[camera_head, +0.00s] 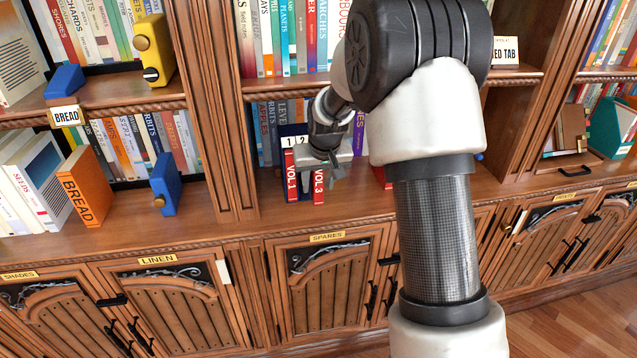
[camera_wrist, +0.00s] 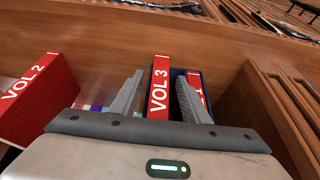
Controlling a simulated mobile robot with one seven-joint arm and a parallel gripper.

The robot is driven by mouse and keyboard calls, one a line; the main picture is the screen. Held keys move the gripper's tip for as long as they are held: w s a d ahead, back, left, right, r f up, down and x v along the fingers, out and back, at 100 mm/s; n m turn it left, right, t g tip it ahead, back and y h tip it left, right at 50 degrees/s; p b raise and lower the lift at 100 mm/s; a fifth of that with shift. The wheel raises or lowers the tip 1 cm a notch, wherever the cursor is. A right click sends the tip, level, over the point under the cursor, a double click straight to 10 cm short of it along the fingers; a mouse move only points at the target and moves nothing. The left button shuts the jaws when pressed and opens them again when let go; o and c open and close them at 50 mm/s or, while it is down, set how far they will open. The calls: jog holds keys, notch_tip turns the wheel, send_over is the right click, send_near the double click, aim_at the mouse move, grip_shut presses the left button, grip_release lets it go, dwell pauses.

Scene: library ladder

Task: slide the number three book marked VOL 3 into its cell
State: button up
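The red VOL 3 book (camera_head: 318,187) stands upright at the blue slotted holder (camera_head: 304,190) on the shelf. Its white-lettered spine also shows in the wrist view (camera_wrist: 159,88). My gripper (camera_wrist: 160,76) has one finger on each side of this spine, with a narrow gap on both sides. It also shows in the head view (camera_head: 333,172), covering part of the holder. The red VOL 1 book (camera_head: 291,176) stands in the holder's left cell, under label 1. Label 2 is visible; the third cell is hidden. I cannot tell how deep VOL 3 sits.
The red VOL 2 book (camera_wrist: 38,98) stands apart on the shelf, mostly behind my arm in the head view (camera_head: 381,177). A wooden upright (camera_head: 232,185) bounds the bay on the left. Some bare shelf lies between VOL 2 and the holder.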

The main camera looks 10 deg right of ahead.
jog(key=p+v, duration=0.2)
jog(key=v, duration=1.5)
jog(key=shift+r, duration=0.25)
